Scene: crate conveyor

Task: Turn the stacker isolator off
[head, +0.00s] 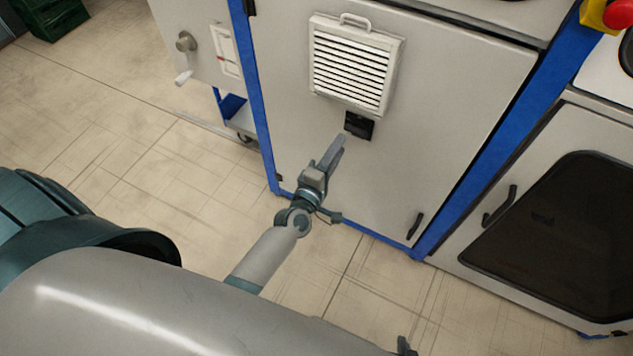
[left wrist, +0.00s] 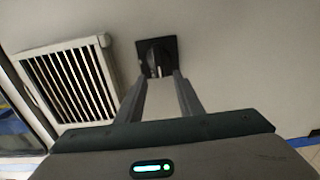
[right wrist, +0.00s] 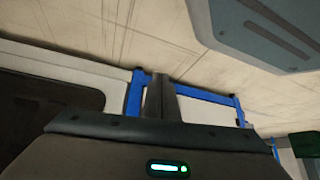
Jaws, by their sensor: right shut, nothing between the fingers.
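A small black switch plate (head: 358,125) with a raised part sits on the grey cabinet door below a vent. In the left wrist view the plate (left wrist: 157,55) is just beyond my fingertips. No readable label shows which control is the stacker isolator. My left gripper (head: 341,140) points at the plate from below. In the left wrist view its fingers (left wrist: 163,77) are apart, with the raised part showing between the tips; I cannot tell whether they touch it. My right gripper (right wrist: 160,80) is shut and empty, away from the door.
A white louvred vent (head: 353,65) juts out above the plate. A grey lever handle (head: 185,42) is on a panel at the left. A door handle (head: 415,226) is at lower right of the door. An oven-like dark window (head: 560,240) is at right.

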